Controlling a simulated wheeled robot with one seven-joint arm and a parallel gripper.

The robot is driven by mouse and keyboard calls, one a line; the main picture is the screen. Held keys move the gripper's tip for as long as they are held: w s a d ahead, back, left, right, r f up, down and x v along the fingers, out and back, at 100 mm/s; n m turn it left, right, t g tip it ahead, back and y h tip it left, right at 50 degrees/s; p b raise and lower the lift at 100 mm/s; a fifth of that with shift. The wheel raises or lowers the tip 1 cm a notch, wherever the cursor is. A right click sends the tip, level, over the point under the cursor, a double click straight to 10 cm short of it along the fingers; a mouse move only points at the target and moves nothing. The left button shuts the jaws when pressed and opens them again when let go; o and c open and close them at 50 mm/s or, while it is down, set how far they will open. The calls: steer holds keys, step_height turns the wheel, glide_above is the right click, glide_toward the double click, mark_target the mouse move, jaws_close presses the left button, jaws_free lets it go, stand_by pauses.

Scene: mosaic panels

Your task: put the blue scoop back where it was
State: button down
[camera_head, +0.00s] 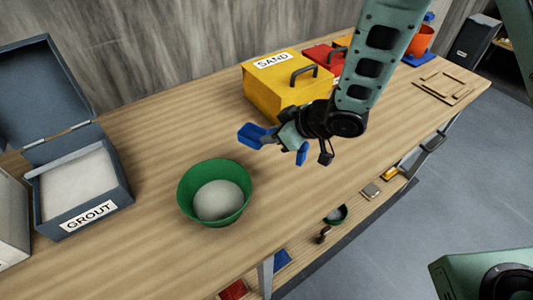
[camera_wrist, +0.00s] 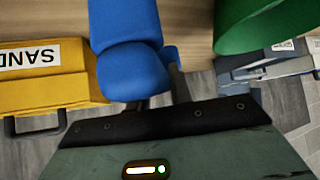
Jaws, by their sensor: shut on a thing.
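The blue scoop (camera_head: 254,135) is in my gripper (camera_head: 286,139), above the table and to the upper right of the green bowl (camera_head: 190,190). My gripper is shut on it. Its head points left, and a blue part also shows just below the gripper. In the wrist view the blue scoop (camera_wrist: 122,35) fills the upper middle, in front of my gripper (camera_wrist: 155,98); the fingertips are mostly hidden behind it. The green bowl holds a pale grey heap and also shows at the upper right of the wrist view (camera_wrist: 265,22).
A yellow SAND box (camera_head: 268,90) with a closed lid stands behind the gripper, beside a red box (camera_head: 318,54). An open GROUT box (camera_head: 118,190) is at left. An orange pot (camera_head: 421,40) and a wooden frame (camera_head: 428,88) are at right. The table front is clear.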

steer(key=shift+f+p, duration=0.6)
steer(key=shift+f, duration=2.95)
steer(key=shift+f, duration=0.2)
steer(key=c, duration=1.3)
jaws_free()
steer(key=shift+o, duration=0.2)
steer(key=shift+r, duration=0.2)
